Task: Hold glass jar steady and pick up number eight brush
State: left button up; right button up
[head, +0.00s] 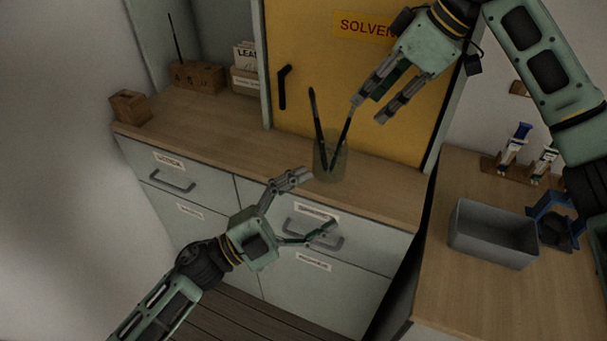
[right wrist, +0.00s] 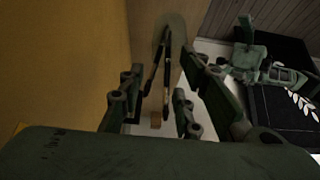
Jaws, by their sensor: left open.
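The glass jar (head: 329,168) stands upright on the wooden counter, with two dark brushes leaning in it. One brush (head: 317,118) leans left; the other brush (head: 344,130) leans right, its top close to my right gripper (head: 369,110). I cannot read which is number eight. My right gripper is open, above and right of the jar. In the right wrist view the jar (right wrist: 171,27) and brushes lie beyond the spread fingers (right wrist: 153,108). My left gripper (head: 322,202) is open in front of the counter edge, its upper finger near the jar's lower left.
A yellow cabinet door (head: 300,50) stands behind the jar. Wooden blocks (head: 197,77) and a small wooden box (head: 131,107) are on the counter at left. A grey bin (head: 492,233) sits on the right bench, near a blue-framed object (head: 553,222). Drawer handles (head: 313,236) project below the counter.

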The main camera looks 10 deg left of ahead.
aim_at(318, 166)
pick_arm(q)
jog(key=w+m+y, duration=0.2)
jog(key=m, duration=0.4)
jog(key=w+a+m+t+y, duration=0.1)
jog(key=w+m+y, duration=0.1)
jog(key=m, duration=0.4)
jog(key=w+a+m+y, duration=0.1)
jog(key=w+m, duration=0.2)
jog(key=m, duration=0.3)
jog(key=shift+f+t+y, duration=0.3)
jog(key=shift+t+y, duration=0.1)
jog(key=m, duration=0.2)
jog(key=w+m+y, duration=0.1)
jog(key=shift+a+f+t, duration=0.25)
jog(key=shift+f+t, duration=0.1)
jog(key=shift+t, duration=0.05)
jog(key=shift+w+d+m, duration=0.3)
jog(key=shift+w, duration=0.15)
jog(key=x, duration=0.6)
jog(key=shift+w+d, duration=0.2)
jog(key=shift+w, duration=0.05)
jog(key=c, duration=1.4)
jog(key=shift+c, duration=0.2)
